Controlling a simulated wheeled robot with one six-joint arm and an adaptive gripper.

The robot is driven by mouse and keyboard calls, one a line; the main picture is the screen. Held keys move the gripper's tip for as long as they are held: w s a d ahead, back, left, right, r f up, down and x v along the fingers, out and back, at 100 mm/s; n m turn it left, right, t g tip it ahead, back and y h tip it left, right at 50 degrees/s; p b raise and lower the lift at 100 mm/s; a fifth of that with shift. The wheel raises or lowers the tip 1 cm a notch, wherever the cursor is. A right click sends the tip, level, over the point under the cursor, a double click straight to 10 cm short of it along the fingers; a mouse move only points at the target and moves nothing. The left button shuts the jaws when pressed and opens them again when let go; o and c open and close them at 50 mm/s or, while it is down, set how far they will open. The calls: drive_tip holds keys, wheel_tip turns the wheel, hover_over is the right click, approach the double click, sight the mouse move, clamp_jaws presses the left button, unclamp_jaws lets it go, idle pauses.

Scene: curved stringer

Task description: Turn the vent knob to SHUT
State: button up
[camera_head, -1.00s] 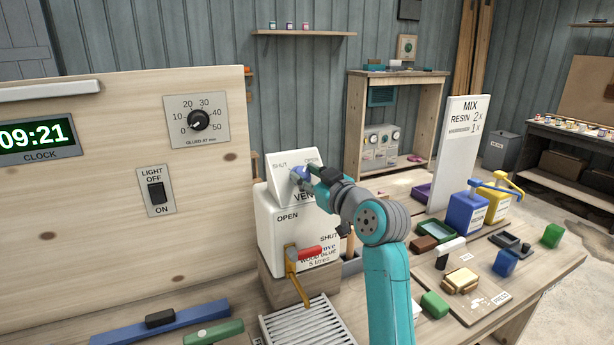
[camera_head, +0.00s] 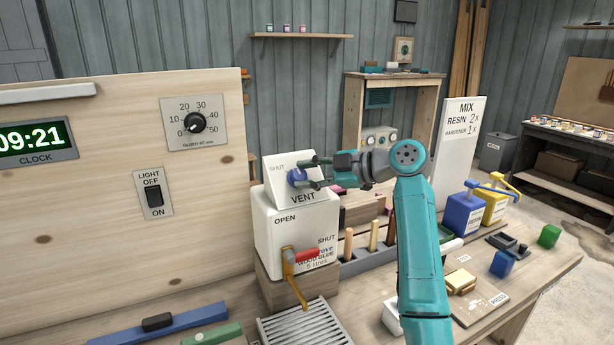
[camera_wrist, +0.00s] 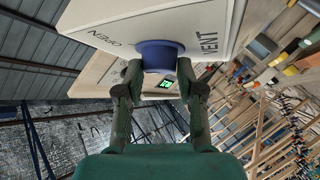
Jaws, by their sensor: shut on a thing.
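The blue vent knob (camera_head: 297,177) sits on the sloped white VENT panel (camera_head: 305,187) on top of the white glue tank. SHUT is printed at the panel's upper left; my gripper hides the OPEN end in the head view. My gripper (camera_head: 308,173) reaches in from the right with one finger above and one below the knob. In the wrist view the knob (camera_wrist: 158,55) lies between my two fingertips (camera_wrist: 158,72), which are closed on it. OPEN shows there on the panel's left. The knob's pointer cannot be made out.
Blue and yellow containers (camera_head: 465,213) stand farther right. The wooden wall panel (camera_head: 80,220) is close on the left.

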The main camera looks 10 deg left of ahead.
drive_tip(key=n+g+h, duration=0.1)
drive_tip(key=n, duration=0.1)
drive_tip(key=n+g+h, duration=0.1)
drive_tip(key=n, duration=0.1)
drive_tip(key=n+g+h, duration=0.1)
drive_tip(key=n+g, duration=0.1)
drive_tip(key=shift+w+r, duration=0.2)
drive_tip(key=shift+w, duration=0.05)
drive_tip(key=shift+n, duration=0.4)
drive_tip(key=o, duration=1.1)
drive_tip(key=shift+a, duration=0.1)
drive_tip(key=shift+o, duration=0.2)
drive_tip(key=v, duration=1.2)
drive_tip(key=shift+w+r, duration=0.1)
drive_tip(key=shift+r, duration=0.05)
